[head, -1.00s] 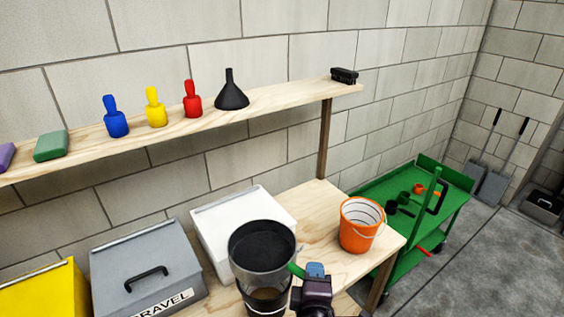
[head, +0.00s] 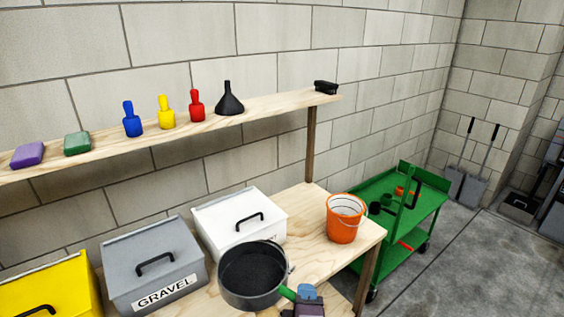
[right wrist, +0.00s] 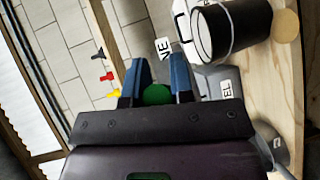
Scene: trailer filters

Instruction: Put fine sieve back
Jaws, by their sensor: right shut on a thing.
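My right gripper (head: 306,291) is shut on this handle; the green handle also shows between the blue fingertips in the right wrist view (right wrist: 157,95). A black cylinder with a wire hoop (right wrist: 250,28) shows beyond the fingers there; I cannot tell whether it is a bucket under the sieve. The pan hides the bench below it. My left gripper is not in view.
A grey GRAVEL bin (head: 150,250) and a white bin (head: 215,210) stand close behind the pan. An orange bucket (head: 343,218) stands at the bench's right end. A green cart (head: 400,225) is beyond.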

